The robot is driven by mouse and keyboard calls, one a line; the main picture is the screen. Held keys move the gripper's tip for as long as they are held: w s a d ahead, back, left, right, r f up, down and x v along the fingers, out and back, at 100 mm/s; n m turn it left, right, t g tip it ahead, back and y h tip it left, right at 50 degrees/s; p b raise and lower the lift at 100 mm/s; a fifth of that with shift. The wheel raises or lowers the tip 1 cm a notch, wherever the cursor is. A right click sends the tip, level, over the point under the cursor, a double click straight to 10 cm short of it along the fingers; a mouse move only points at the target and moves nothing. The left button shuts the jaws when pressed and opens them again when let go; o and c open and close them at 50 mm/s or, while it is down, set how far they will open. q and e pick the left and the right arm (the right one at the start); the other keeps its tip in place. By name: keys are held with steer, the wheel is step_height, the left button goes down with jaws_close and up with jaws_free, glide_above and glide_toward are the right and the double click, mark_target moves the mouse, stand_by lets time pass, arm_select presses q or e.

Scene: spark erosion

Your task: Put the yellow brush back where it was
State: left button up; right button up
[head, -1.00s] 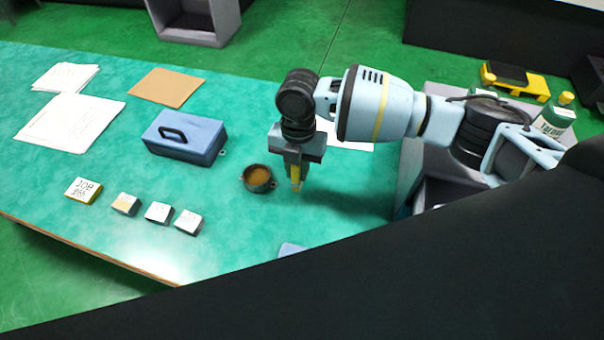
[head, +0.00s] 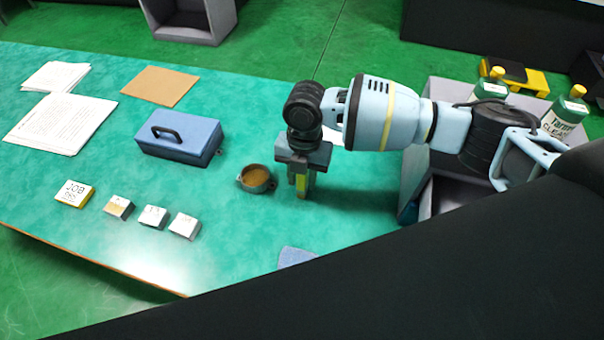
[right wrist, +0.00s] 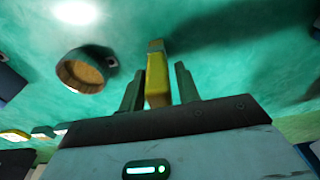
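The yellow brush (head: 302,186) stands roughly upright between the fingers of my right gripper (head: 302,190), just right of the brown pot. In the right wrist view the brush (right wrist: 157,80) shows its yellow body with a greyish far end. The fingers of the right gripper (right wrist: 159,84) stand on both sides of it, with a visible gap at the right finger, so the gripper looks open around it. Whether the brush's lower end touches the table is hard to tell. My left gripper is not in view.
The brown pot (head: 256,179) is close left of the gripper. A blue box (head: 180,138), papers (head: 60,122), a brown sheet (head: 160,86) and several small blocks (head: 118,207) lie farther left on the green table (head: 235,235). Bottles (head: 563,116) stand at right.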

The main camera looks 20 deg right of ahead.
steer(key=shift+o, duration=0.7)
steer(key=shift+r, duration=0.1)
steer(key=shift+r, duration=0.2)
steer(key=r, duration=0.4)
steer(key=w+r, duration=0.1)
steer(key=r, duration=0.6)
steer(key=shift+w+d+r, duration=0.15)
steer(key=shift+d+r, duration=0.2)
steer(key=shift+d, duration=0.05)
